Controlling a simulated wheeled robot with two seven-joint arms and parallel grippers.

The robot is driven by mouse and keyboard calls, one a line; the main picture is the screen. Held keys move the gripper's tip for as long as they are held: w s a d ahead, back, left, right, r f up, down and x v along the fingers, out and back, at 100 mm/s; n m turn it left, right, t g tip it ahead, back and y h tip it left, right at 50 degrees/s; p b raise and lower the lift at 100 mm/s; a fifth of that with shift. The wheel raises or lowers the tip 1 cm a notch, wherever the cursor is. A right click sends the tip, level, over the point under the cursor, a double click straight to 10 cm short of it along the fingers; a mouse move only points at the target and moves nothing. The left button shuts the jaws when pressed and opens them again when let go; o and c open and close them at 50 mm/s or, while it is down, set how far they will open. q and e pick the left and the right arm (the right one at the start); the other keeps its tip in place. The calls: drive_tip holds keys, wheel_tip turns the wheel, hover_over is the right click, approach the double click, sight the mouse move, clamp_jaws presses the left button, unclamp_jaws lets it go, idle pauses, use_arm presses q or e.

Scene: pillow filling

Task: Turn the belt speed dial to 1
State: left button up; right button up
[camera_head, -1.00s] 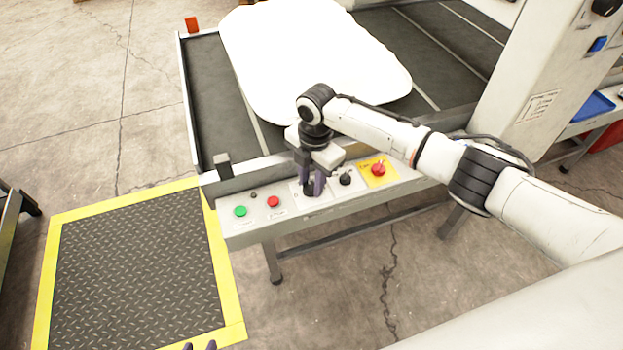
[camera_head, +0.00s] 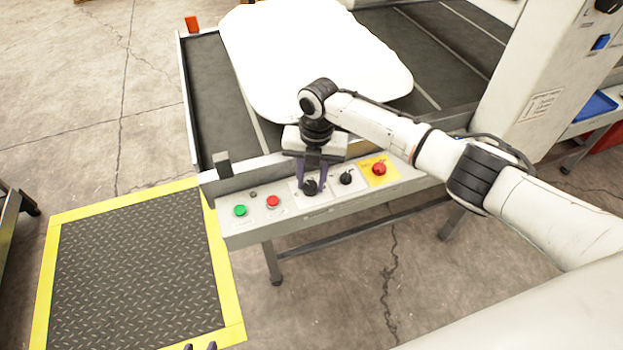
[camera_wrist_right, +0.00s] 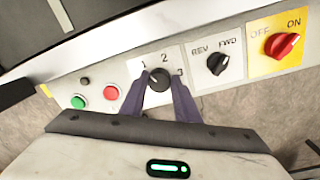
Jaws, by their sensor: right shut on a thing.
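The belt speed dial (camera_head: 310,188) is a black knob on a white plate marked 1, 2 and 3, on the grey control panel. In the right wrist view the dial (camera_wrist_right: 158,80) sits between my fingers, and its pale mark appears to point up-left, toward the 1. My right gripper (camera_head: 312,180) comes down over the panel, shut on the dial with one purple finger on each side; it also shows in the right wrist view (camera_wrist_right: 159,88). Only the fingertips of my left gripper (camera_head: 200,346) show at the bottom edge, apart and empty.
Left of the dial are a green button (camera_head: 240,211) and a red button (camera_head: 273,202). Right of it are a black REV/FWD knob (camera_head: 346,178) and a red OFF/ON switch (camera_head: 379,169) on yellow. A white pillow shape (camera_head: 310,60) lies on the dark belt behind.

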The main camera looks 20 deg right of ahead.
sight(314, 185)
drive_tip(key=shift+a, duration=0.1)
idle(0.3)
drive_tip(key=o, duration=1)
drive_tip(key=shift+o, duration=0.2)
wheel_tip(314, 185, up, 10)
drive_tip(key=shift+s+d+r, duration=0.15)
drive_tip(key=shift+d+r, duration=0.05)
drive_tip(key=shift+d, duration=0.15)
